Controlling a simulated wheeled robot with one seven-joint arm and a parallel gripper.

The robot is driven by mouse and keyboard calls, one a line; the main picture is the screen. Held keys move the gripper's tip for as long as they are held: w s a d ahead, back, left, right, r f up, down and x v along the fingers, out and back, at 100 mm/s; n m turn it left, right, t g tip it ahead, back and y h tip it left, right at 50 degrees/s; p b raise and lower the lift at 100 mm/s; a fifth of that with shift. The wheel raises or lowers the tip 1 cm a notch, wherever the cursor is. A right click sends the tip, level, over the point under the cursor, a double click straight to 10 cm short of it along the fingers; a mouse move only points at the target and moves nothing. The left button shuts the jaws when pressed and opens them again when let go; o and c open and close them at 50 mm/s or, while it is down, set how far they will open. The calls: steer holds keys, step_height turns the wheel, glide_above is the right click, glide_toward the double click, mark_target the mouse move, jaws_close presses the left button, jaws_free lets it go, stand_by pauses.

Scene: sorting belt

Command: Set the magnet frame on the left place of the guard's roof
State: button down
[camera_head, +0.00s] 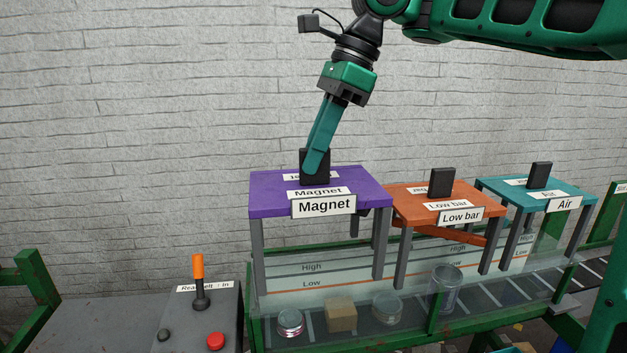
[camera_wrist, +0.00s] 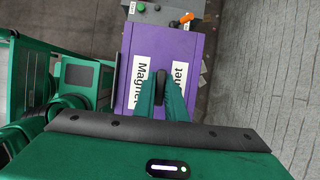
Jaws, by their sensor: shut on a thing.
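The magnet frame (camera_head: 262,195) is a purple-topped stand on grey legs with a "Magnet" label. It stands at the left end of the guard (camera_head: 330,270), a clear-walled cover with "High" and "Low" lines. My gripper (camera_head: 314,170) is shut on the black block-shaped handle on top of the purple plate. In the wrist view the purple plate (camera_wrist: 200,55) lies under my fingers (camera_wrist: 161,98), which cover part of its label. The plate looks roughly level. I cannot tell whether its legs are resting on the guard's roof or just above it.
An orange "Low bar" frame (camera_head: 408,218) and a teal "Air" frame (camera_head: 575,190) stand to the right, close by. A control box with an orange lever (camera_head: 199,268) and red button (camera_head: 216,341) is at front left. Cans and a box sit behind the clear wall.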

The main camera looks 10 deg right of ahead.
steer(key=shift+w+d+f, duration=0.25)
steer(key=shift+w+f, duration=0.3)
steer(key=shift+w, duration=0.3)
steer(key=shift+w+d+f, duration=0.2)
steer(key=shift+w+f, duration=0.35)
steer(key=shift+w, duration=0.3)
steer(key=shift+f, duration=2.05)
steer(key=c, duration=1.8)
jaws_free()
